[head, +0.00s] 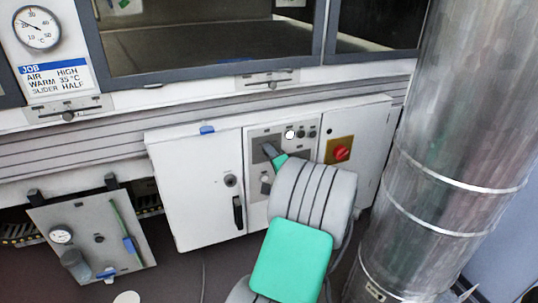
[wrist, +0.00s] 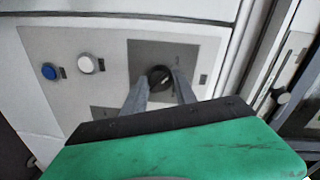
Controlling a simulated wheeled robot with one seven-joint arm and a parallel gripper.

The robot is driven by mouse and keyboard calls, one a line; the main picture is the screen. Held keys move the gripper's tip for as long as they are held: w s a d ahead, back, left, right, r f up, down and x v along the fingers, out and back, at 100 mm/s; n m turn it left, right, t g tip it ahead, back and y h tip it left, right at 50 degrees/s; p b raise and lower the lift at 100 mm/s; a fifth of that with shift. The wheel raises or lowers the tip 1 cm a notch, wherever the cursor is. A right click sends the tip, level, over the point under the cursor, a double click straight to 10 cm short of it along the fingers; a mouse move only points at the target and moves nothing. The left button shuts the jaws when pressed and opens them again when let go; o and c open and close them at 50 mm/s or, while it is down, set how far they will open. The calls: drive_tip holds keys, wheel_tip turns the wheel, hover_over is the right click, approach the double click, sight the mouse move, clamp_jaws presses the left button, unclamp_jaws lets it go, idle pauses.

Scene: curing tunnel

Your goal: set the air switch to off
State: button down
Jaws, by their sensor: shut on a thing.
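A round black knob (wrist: 159,77), which I take to be the air switch, sits on a dark grey plate (wrist: 190,54) in the wrist view. It has a pale pointer mark, but its label is too small to read. My gripper (wrist: 158,86) has one grey finger on each side of the knob and is shut on it. In the head view my gripper (head: 270,151) reaches the upper left of the control panel (head: 256,132) and hides the knob.
A white button (wrist: 84,64) and a blue button (wrist: 49,71) are left of the knob. A red rotary switch (head: 341,153) on a yellow plate is to the right. A job card (head: 56,77) reads AIR HIGH, WARM 35 °C, SLIDER HALF. A metal duct (head: 455,150) stands at right.

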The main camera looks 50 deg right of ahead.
drive_tip(key=shift+d+r, duration=0.15)
drive_tip(key=shift+r, duration=0.25)
drive_tip(key=c, duration=1.3)
unclamp_jaws()
drive_tip(key=o, duration=0.3)
drive_tip(key=shift+f, duration=0.2)
drive_tip(key=p+v, duration=0.1)
drive_tip(key=v, duration=0.7)
drive_tip(key=shift+r, duration=0.1)
